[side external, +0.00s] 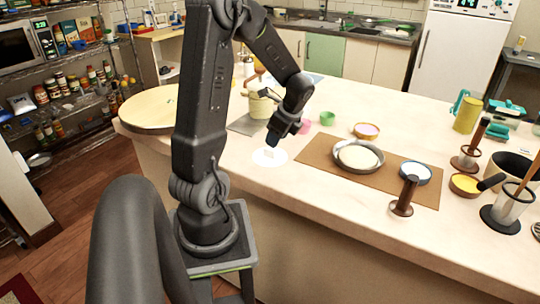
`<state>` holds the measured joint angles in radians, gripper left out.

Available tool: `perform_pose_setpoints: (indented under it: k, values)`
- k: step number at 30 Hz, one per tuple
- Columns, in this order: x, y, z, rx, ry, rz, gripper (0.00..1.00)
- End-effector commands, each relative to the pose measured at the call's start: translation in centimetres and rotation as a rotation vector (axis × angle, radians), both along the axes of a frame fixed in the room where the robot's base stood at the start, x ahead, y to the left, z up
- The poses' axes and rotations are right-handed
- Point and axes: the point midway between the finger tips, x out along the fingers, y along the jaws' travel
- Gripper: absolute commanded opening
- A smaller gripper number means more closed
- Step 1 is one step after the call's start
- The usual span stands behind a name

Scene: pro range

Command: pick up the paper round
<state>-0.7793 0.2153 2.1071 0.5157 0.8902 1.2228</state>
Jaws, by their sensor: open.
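A flat white paper round (262,158) lies on the pale countertop, left of the brown mat. My gripper (271,146) points down right over it, at its upper edge. The round looks flat on the counter. I cannot tell whether the fingertips touch it.
A brown mat (315,155) holds a metal pan (380,163) and a blue-rimmed bowl (428,175). A pink cup (305,127), a green cup (327,118) and a wooden bowl (367,131) stand behind. A round wooden board (148,108) is at left. A brown tamper (404,197) stands at front.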

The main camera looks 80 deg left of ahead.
Motion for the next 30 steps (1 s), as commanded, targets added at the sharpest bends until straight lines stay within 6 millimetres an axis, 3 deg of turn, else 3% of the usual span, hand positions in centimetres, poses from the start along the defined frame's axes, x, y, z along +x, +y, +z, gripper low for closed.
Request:
perform_pose_setpoints:
  k: [10,20,30]
  values:
    - [-1.5,1.1,-4.1,-0.003,0.003,0.002,0.47]
    - [-1.6,1.2,-4.7,0.0,-0.001,0.001,0.46]
    - [-1.6,1.2,-4.7,0.0,-0.001,0.001,0.13]
